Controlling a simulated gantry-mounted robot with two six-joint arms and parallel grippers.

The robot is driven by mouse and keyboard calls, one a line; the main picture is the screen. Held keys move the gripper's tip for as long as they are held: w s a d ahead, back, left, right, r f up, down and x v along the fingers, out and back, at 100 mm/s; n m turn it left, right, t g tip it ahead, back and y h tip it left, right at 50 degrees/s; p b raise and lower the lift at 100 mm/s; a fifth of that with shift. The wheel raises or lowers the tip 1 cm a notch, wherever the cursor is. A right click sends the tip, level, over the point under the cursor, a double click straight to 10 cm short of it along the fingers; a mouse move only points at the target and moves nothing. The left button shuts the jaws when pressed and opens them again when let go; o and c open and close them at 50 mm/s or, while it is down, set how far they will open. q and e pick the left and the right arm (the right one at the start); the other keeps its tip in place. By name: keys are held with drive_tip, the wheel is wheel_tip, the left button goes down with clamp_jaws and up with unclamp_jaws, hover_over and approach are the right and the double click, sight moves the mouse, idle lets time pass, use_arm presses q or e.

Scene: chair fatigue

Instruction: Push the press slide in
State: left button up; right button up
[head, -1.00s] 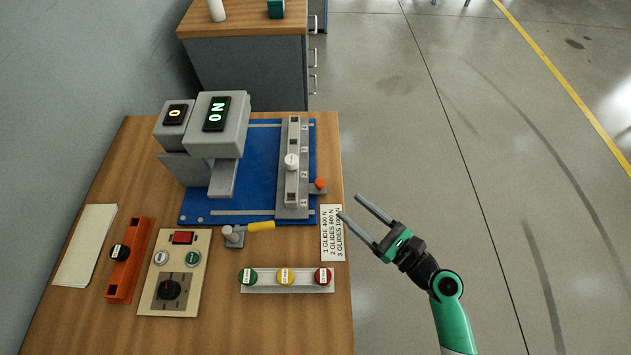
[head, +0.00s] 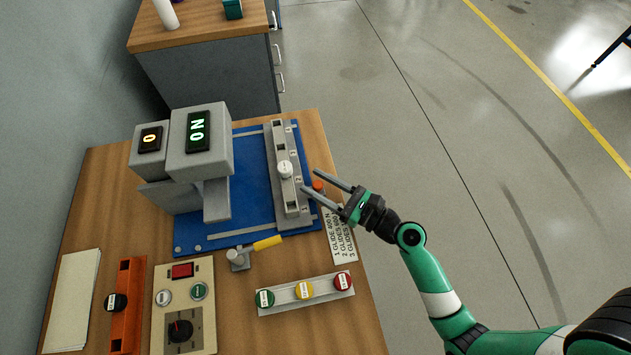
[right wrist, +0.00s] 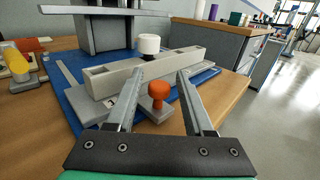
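The press (head: 200,150) is a grey machine on a blue base plate (head: 252,180). On the plate's right side is a long grey slotted rail (head: 290,190) with number marks and a white round knob (head: 285,169); I take this for the press slide. An orange knob (head: 318,185) sits on a small tab at the rail's right side. My right gripper (head: 309,180) is open and empty at the rail's right side, its fingers around or just above the orange knob. In the right wrist view the orange knob (right wrist: 159,90) shows between the fingers; contact is unclear. My left gripper is out of view.
A label card (head: 341,240) lies by the right edge. Open floor lies to the right.

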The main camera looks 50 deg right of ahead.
clamp_jaws()
idle(1.2)
